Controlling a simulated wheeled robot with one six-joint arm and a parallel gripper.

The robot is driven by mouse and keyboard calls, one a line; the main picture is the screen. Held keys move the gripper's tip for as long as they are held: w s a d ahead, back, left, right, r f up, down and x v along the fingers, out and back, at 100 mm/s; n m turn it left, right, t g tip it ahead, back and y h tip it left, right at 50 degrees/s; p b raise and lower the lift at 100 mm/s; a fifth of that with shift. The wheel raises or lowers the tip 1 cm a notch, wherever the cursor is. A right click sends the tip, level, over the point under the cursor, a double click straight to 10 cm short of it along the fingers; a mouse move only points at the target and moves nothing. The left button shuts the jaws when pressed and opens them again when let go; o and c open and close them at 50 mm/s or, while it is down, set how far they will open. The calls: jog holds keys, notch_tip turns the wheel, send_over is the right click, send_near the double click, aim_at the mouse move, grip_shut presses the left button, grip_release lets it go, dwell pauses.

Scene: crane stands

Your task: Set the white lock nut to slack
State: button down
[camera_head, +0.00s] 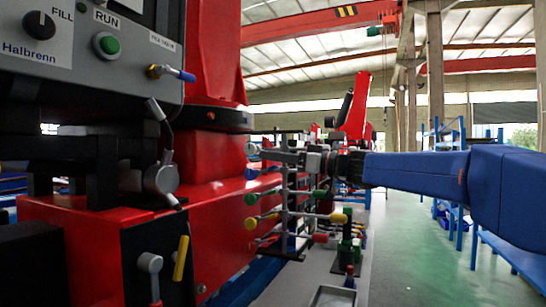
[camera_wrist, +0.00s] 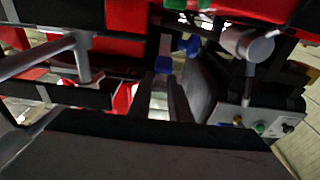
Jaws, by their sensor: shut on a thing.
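A rack (camera_head: 284,215) of coloured levers stands in the middle of the head view, beside the red machine. A white round end (camera_head: 251,149) shows at the top left of the rack, above blue, green, yellow and red ones. My gripper (camera_head: 283,157) reaches in from the right at the height of the white row, its grey fingers level. The fingers hide the rest of that row. In the wrist view, my gripper (camera_wrist: 160,105) has a pale piece (camera_wrist: 158,102) between its narrow fingers; I take it as the white lock nut. Its setting is not clear.
The green lever end (camera_head: 319,193), yellow lever end (camera_head: 338,218) and red lever end (camera_head: 320,238) stick out just below my gripper. A grey control panel (camera_head: 110,55) hangs at upper left. Blue shelving (camera_head: 450,215) stands at right; the green floor there is open.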

jog(key=c, duration=1.6)
grip_release()
jog(key=shift+c, duration=0.2)
jog(key=v, duration=1.7)
jog(key=shift+d, duration=0.2)
jog(key=shift+f, duration=0.1)
